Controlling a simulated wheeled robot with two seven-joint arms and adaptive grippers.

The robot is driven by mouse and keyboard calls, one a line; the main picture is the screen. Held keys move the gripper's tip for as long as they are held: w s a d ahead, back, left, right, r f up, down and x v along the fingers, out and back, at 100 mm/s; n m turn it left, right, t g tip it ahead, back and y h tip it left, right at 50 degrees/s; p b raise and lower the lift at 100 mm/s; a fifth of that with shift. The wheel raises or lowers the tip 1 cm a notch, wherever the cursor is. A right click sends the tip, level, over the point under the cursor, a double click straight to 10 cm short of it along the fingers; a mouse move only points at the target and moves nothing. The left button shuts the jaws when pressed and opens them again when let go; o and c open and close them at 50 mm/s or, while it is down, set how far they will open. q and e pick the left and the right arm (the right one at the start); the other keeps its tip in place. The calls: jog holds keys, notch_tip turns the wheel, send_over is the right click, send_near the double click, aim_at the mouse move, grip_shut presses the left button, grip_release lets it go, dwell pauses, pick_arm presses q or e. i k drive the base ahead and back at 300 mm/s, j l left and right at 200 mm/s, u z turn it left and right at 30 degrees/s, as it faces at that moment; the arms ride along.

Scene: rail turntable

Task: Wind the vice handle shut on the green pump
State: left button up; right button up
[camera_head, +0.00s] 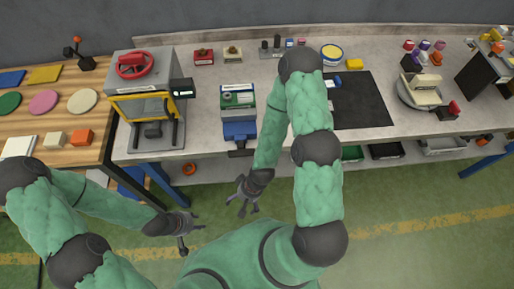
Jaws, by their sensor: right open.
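The green pump (238,98) is a boxy green piece with pale and dark parts on its top. It sits at the blue vice (240,130) at the bench's front edge. I cannot tell whether the jaws touch it. The dark vice handle (240,152) sticks out at the front, over the edge. My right gripper (243,207) is open and empty, below the handle in the picture and apart from it. My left gripper (190,231) is further left and lower, over the floor, away from the vice. Its fingers are too small to read clearly.
A press with a red wheel (135,66) and yellow frame stands left of the vice. A black mat (358,100) lies to the right, partly behind my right arm. A wooden table (60,125) with coloured discs and blocks is at the left. Bench space around the vice is mostly clear.

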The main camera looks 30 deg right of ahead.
aim_at(242, 152)
jog(key=z, duration=0.7)
